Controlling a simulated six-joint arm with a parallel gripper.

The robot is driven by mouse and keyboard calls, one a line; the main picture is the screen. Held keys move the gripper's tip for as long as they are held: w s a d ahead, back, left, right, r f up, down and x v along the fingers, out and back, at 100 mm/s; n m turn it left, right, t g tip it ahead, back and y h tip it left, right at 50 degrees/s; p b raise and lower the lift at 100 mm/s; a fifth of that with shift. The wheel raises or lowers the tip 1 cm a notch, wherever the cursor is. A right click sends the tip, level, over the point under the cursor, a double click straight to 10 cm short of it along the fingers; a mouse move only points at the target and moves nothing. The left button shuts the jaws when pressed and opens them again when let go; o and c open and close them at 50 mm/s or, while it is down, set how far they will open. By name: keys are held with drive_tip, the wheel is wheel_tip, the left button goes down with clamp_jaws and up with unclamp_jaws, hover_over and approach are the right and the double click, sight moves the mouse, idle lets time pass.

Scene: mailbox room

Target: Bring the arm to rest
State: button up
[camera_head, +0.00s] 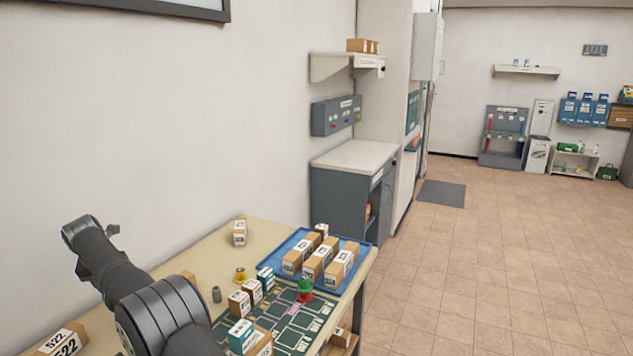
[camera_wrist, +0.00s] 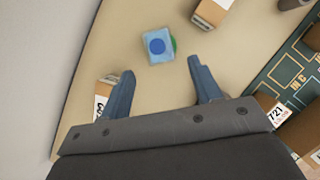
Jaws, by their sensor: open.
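My gripper (camera_wrist: 161,66) is open in the wrist view, its two blue-grey fingers apart with nothing between them. It is above the beige table (camera_wrist: 110,45). A small light-blue block with a blue dot (camera_wrist: 157,45) lies just beyond the fingertips, with something green at its edge. In the head view my arm (camera_head: 130,285) reaches up from the bottom left over the table's left side. My fingers cannot be made out there.
A blue tray (camera_head: 290,237) with several labelled boxes stands at the table's far right. A green mat (camera_head: 310,325) with boxes and a red-and-green piece (camera_head: 305,290) lies nearer. A box marked 522 (camera_head: 62,343) is at bottom left. A wall rises along the left.

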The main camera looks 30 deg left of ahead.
drive_tip(key=x, duration=1)
wheel_tip(320, 180, up, 4)
drive_tip(key=shift+f, duration=0.15)
drive_tip(key=shift+w+d+r, duration=0.5)
